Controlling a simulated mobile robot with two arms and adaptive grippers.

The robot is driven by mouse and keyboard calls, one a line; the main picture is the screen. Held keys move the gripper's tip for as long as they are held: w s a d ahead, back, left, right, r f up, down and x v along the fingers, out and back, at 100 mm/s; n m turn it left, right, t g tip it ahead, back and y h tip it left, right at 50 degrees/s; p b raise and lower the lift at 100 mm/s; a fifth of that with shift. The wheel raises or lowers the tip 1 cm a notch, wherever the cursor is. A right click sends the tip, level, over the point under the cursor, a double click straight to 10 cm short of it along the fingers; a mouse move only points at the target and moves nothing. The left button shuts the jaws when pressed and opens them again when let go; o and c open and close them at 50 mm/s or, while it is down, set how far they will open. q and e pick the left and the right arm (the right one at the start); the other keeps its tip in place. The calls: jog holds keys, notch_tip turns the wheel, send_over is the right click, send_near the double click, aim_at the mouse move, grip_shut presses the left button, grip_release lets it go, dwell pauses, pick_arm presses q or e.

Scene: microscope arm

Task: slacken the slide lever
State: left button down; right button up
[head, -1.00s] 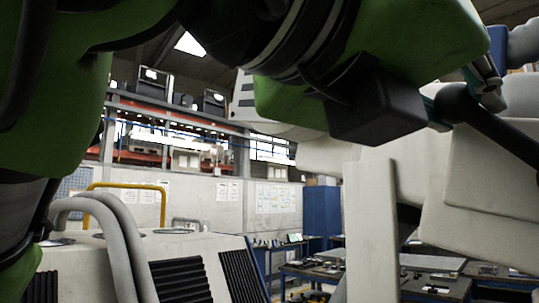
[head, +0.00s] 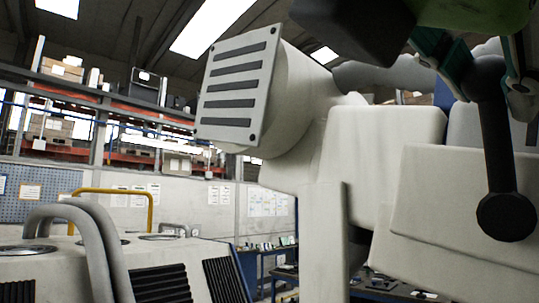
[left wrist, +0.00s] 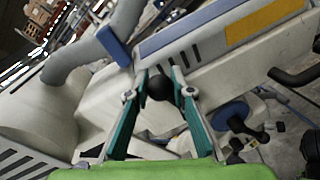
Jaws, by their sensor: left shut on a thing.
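A dark lever (head: 496,150), which I take for the slide lever, stands at the right of the head view. It runs steeply from a round knob down to a dark round hub (head: 507,217) on the pale machine arm (head: 385,150). My left gripper (head: 484,78) comes in from above with teal fingers and is shut on the knob end. In the left wrist view the black knob (left wrist: 160,88) sits between the fingertips (left wrist: 162,80), hiding most of the lever behind it. My right gripper is not in view.
A thick pale cylinder with a slotted end plate (head: 238,90) juts out left of the lever. A pale upright (head: 322,240) stands below it. A white cabinet with grey hoses (head: 105,240) is at lower left. The wrist view shows a blue disc (left wrist: 230,115) close right of the fingers.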

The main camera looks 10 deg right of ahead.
pick_arm(q)
jog(key=shift+s+d+m, duration=0.35)
jog(key=shift+s+m, duration=0.05)
jog(key=shift+m, duration=0.1)
jog(key=shift+s+d+f+m+y, duration=0.15)
jog(key=shift+s+d+m+y, duration=0.15)
jog(key=shift+m, duration=0.1)
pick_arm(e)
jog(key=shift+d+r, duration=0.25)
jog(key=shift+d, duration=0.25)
pick_arm(q)
jog(key=c, duration=1.8)
grip_release()
jog(key=shift+o, duration=0.2)
jog(key=shift+a, duration=0.15)
jog(key=v, duration=1.2)
jog(key=shift+f, duration=0.1)
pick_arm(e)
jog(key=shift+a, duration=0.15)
